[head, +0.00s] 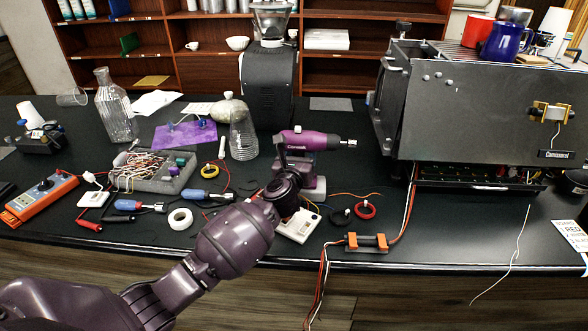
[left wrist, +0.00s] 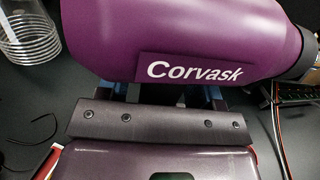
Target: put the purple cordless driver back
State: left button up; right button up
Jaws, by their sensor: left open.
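The purple cordless driver (head: 312,142) stands upright on the dark counter, its chuck and bit pointing right. Its purple body marked "Corvask" also fills the top of the left wrist view (left wrist: 190,40). My left gripper (head: 287,192) is open and close at the driver's handle, on the near side. In the wrist view the handle is mostly hidden behind my gripper body, so I cannot tell whether the fingers touch it. A pale grey block (head: 318,187) shows at the driver's foot; it is partly hidden.
A large grey brewer (head: 480,105) stands at the right and a dark grinder (head: 268,85) behind the driver. A glass jar (head: 243,135), a parts tray (head: 150,185) and a purple mat (head: 185,136) lie left. Tape rolls, wires and an orange-ended holder (head: 367,242) surround my gripper.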

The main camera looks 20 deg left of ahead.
pick_arm(q)
jog(key=s, duration=0.7)
jog(key=s+d, duration=0.1)
jog(key=s, duration=0.3)
jog(key=shift+s+f+p, duration=0.1)
jog(key=shift+s+p, duration=0.2)
jog(key=shift+p, duration=0.05)
